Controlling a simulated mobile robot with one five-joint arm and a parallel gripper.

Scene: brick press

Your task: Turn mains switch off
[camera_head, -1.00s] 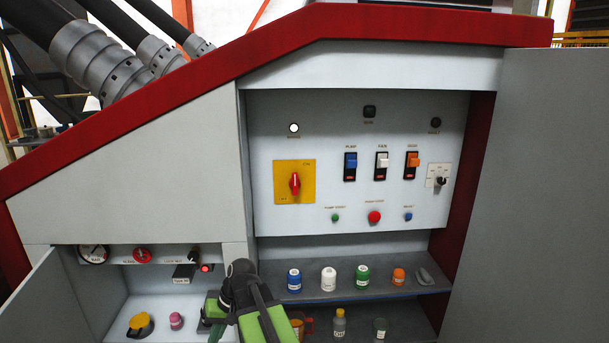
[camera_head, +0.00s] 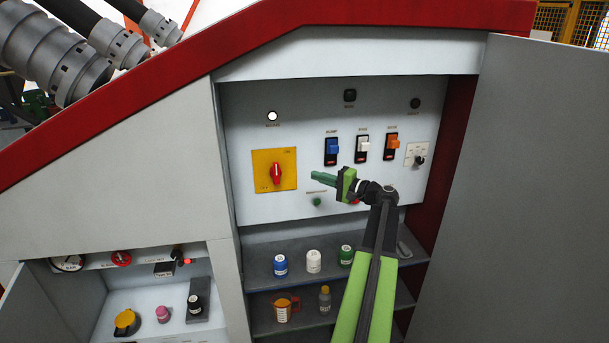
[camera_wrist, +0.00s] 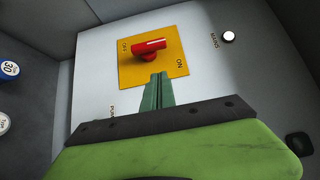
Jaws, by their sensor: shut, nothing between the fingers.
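The mains switch is a red rotary handle (camera_head: 276,174) on a yellow plate (camera_head: 260,184) at the panel's left. In the head view the handle stands roughly upright. In the wrist view the red handle (camera_wrist: 150,46) lies across the plate, with the ON label near its lower right and another label at the upper left. My gripper (camera_head: 314,176) has its green fingers shut and empty, pointing left at the switch from its right. In the wrist view the fingertips (camera_wrist: 158,78) overlap the plate's lower edge, just below the handle; whether they touch is unclear.
A lit white MAINS lamp (camera_head: 272,116) sits above the switch. Blue (camera_head: 332,146), white (camera_head: 363,145) and orange (camera_head: 391,142) rocker switches are to the right. A green button (camera_head: 317,202) is below my gripper. Shelves (camera_head: 262,262) below hold bottles. An open door (camera_head: 500,200) stands at right.

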